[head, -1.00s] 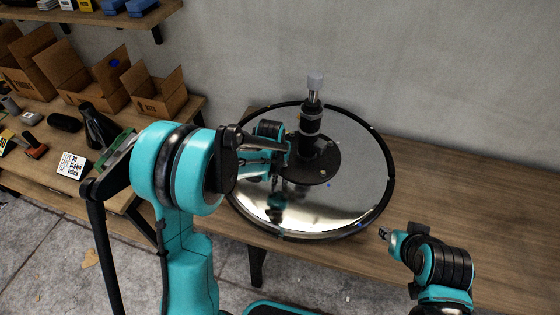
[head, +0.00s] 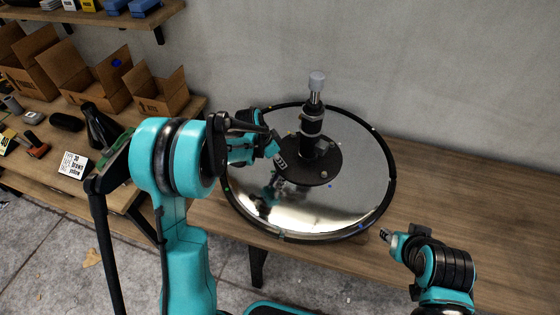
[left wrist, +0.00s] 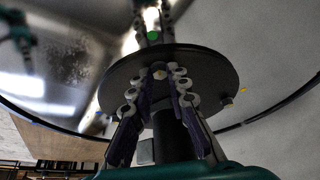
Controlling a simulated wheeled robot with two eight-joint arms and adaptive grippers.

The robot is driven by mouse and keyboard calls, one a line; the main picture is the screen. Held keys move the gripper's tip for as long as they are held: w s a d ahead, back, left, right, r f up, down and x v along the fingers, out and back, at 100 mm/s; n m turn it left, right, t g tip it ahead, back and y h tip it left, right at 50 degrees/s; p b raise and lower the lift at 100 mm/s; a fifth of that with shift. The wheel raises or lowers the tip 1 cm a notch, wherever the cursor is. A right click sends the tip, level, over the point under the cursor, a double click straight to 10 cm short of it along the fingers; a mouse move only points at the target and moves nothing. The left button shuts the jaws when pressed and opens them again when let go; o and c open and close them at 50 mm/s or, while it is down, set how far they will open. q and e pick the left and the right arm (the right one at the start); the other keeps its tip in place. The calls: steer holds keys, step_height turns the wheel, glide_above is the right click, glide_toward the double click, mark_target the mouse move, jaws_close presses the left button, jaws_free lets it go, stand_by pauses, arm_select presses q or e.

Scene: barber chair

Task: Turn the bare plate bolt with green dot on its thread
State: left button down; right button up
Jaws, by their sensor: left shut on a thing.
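The chair's round mirror-like base (head: 350,205) lies upside down on the bench, with a black round plate (head: 318,178) and an upright column (head: 312,125) on it. My left gripper (head: 281,162) is at the plate's left edge. In the left wrist view its fingertips (left wrist: 160,72) are shut on a small bolt (left wrist: 159,74) at the plate, mostly hidden between them. A green dot (left wrist: 153,36) shows just beyond the plate's edge, in line with the fingers. Another plate bolt (left wrist: 227,102) sits near the rim, near a yellow mark (left wrist: 242,89). My right gripper (head: 385,235) is by the bench front, away from the base.
A bench (head: 450,185) carries the base and has free room at right. Cardboard boxes (head: 160,90) and a label card (head: 73,164) stand on the left bench. A shelf (head: 100,20) hangs above. The wall is behind.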

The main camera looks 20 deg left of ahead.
arm_select(q)
steer(key=m, duration=0.2)
steer(key=m+g, duration=0.1)
steer(key=m, duration=0.1)
steer(key=shift+w+a+m+g+h, duration=0.2)
steer(key=shift+m+g+h, duration=0.1)
steer(key=shift+h, duration=0.1)
steer(key=shift+w+m+g+p, duration=0.15)
steer(key=shift+m+g, duration=0.35)
steer(key=shift+m, duration=0.8)
steer(key=shift+w+m+g+p, duration=0.1)
steer(key=shift+m+g+p, duration=0.3)
steer(key=shift+m, duration=0.9)
steer(key=c, duration=1.5)
jaws_free()
steer(key=shift+f, duration=0.1)
steer(key=shift+o, duration=0.2)
steer(key=v, duration=1.2)
steer(key=shift+a, duration=0.2)
